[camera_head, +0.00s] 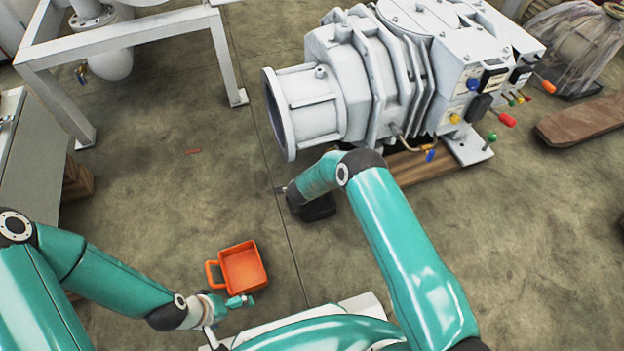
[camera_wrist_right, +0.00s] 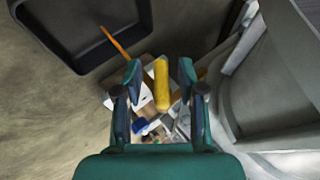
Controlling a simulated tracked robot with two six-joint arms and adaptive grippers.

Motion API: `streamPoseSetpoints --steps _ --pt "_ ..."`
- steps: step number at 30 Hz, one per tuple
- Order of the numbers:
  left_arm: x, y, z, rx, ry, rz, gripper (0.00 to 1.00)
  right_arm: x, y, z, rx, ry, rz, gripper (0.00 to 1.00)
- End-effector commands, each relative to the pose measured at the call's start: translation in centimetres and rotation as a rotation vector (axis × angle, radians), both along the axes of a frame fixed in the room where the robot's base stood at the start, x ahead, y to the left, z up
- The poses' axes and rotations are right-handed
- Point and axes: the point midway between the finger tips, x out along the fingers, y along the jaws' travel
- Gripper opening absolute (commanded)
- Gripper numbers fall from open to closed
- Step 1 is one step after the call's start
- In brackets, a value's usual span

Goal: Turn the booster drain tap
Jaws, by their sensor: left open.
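A small blue-handled tap (camera_head: 431,155) sits at the end of a brass pipe low on the white pump machine (camera_head: 388,75). I cannot tell for sure whether it is the booster drain tap. My left gripper (camera_head: 240,301) is open beside the near edge of an orange bin. My right arm reaches toward the floor left of the machine; its gripper is mostly hidden in the head view. In the right wrist view the right gripper (camera_wrist_right: 160,80) is open, its fingers apart. A yellow bar-shaped part (camera_wrist_right: 161,90) shows between them; no grip on it is visible.
The orange bin (camera_head: 243,268) rests on the floor. A black tray (camera_wrist_right: 70,48) and an orange rod (camera_wrist_right: 114,42) are beyond the right fingers. Red (camera_head: 505,120) and green (camera_head: 492,138) handles stick out from the machine.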

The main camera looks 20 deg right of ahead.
Motion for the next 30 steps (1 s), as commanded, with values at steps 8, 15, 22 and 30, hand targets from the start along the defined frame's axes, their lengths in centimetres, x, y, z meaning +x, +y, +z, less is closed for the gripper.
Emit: streamPoseSetpoints --steps 8,15,22,30 --pt "0.0 0.0 0.1 0.0 0.0 0.0 1.0 -0.7 0.7 1.1 0.0 0.0 0.004 0.4" --pt "0.0 0.0 0.1 0.0 0.0 0.0 1.0 -3.1 2.1 4.1 0.0 0.001 0.005 0.4" --pt "0.0 0.0 0.1 0.0 0.0 0.0 1.0 -5.6 3.7 7.2 -0.001 -0.001 0.004 0.4" --pt "0.0 0.0 0.1 0.0 0.0 0.0 1.0 -6.9 4.4 8.6 0.0 0.001 0.0 0.4"
